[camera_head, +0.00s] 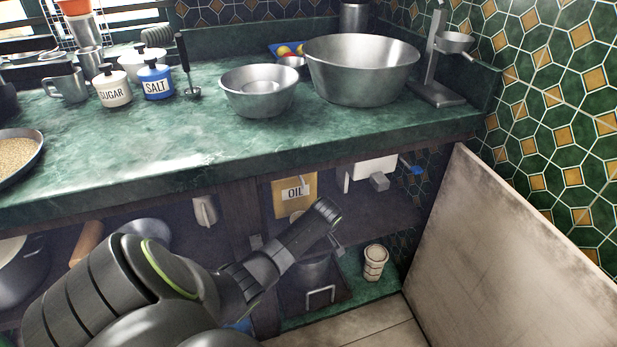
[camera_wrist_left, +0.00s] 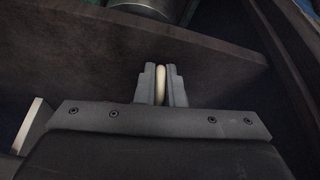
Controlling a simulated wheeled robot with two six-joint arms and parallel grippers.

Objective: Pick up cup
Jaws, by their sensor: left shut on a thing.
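My left gripper (camera_wrist_left: 161,72) is shut on a narrow pale, rounded piece (camera_wrist_left: 160,86) in the left wrist view. Only this strip shows between the fingers, so I cannot tell whether it is part of a cup. In the head view my left arm reaches to the open lower shelves, and its fingertips are not clear. A metal mug (camera_head: 68,84) stands upright at the counter's left. A beige cup-like object (camera_head: 375,262) stands on the lower shelf, right of my arm, apart from it. My right gripper is not in view.
The green counter (camera_head: 180,125) overhangs the shelves. An OIL container (camera_head: 294,186) stands behind my wrist. A large metal bowl (camera_head: 362,75) and a smaller one (camera_head: 259,88) sit on the counter. A pale panel (camera_head: 510,260) closes off the right. A dark board (camera_wrist_left: 80,50) lies close beyond the fingers.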

